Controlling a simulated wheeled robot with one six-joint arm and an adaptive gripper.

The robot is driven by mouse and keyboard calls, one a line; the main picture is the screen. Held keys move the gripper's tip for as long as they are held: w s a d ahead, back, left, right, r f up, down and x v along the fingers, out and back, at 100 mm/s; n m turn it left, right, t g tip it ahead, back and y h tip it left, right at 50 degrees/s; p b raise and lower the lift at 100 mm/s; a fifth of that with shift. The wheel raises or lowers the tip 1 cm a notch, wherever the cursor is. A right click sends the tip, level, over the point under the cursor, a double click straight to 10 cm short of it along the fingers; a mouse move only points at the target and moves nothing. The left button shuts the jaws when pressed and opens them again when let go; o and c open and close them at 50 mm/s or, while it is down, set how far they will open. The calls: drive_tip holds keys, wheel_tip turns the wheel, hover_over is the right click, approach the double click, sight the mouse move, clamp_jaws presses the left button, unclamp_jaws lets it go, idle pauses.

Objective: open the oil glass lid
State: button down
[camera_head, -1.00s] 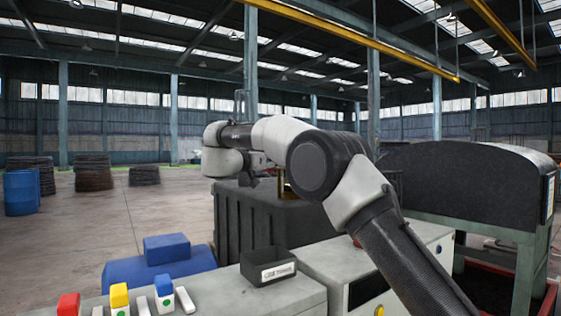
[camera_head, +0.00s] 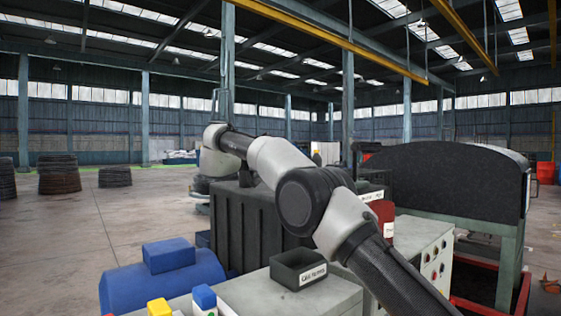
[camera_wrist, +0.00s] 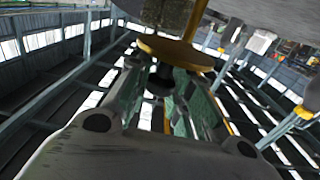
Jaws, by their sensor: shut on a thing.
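In the wrist view a brass-coloured round disc (camera_wrist: 175,52), which looks like the oil glass lid, sits at the fingertips, with a small black knob (camera_wrist: 160,78) on it. My gripper (camera_wrist: 162,84) has its greenish fingers on either side of this knob and is shut on it. A grey-brown block-like body (camera_wrist: 166,12) and a thin brass rod lie beyond the disc. Whether the disc touches that body cannot be told. In the head view my gripper and the lid are hidden.
A dark ribbed bin (camera_head: 262,222) stands below my wrist. A black labelled tray (camera_head: 298,268) sits on a grey cabinet (camera_head: 250,296). A blue motor-like unit (camera_head: 165,282) is at front left, a large black-hooded machine (camera_head: 455,185) at right. Open floor lies at left.

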drive_tip(key=shift+d+r, duration=0.1)
drive_tip(key=shift+r, duration=0.35)
drive_tip(key=c, duration=1.2)
unclamp_jaws()
drive_tip(key=shift+d, duration=0.1)
drive_tip(key=shift+f, duration=0.2)
drive_tip(key=v, duration=1.2)
